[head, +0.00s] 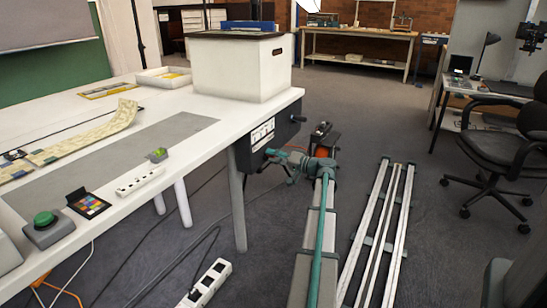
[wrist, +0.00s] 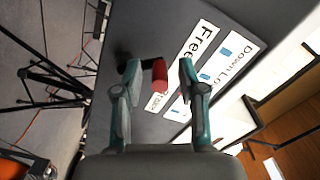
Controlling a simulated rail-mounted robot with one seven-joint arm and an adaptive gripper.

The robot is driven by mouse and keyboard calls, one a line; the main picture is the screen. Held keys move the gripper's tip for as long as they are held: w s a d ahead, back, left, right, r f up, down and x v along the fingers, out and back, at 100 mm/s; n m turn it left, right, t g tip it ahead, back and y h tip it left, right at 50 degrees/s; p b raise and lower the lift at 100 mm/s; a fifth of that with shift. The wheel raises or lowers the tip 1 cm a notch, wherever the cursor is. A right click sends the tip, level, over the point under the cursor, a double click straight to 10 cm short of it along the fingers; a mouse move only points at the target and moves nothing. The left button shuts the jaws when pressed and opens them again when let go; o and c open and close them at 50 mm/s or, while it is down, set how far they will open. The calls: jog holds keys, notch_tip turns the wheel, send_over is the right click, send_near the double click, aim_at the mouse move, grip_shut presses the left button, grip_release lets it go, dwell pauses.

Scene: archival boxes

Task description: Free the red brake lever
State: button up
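The red brake lever (wrist: 159,72) stands out from a dark grey panel (wrist: 225,20) in the wrist view. My gripper (wrist: 158,75) is open, its two teal-and-grey fingers apart on either side of the lever in the picture. The lever looks nearer the left finger; I cannot tell how far in depth it is from the fingertips. White labels (wrist: 197,50) on the panel read "Free" and "Down Lo…", partly cut off. In the head view my gripper (head: 273,157) is at the panel (head: 252,146) on the table's end, and the lever cannot be made out there.
A black knob (head: 298,118) sticks out at the panel's far end. The white table (head: 215,112) bears a large white box (head: 238,68). Metal rails (head: 378,230) lie on the floor to the right. A power strip (head: 206,283) and cables lie on the floor below the table.

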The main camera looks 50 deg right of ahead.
jog(key=s+d, duration=0.2)
jog(key=s, duration=0.9)
jog(key=shift+s, duration=0.4)
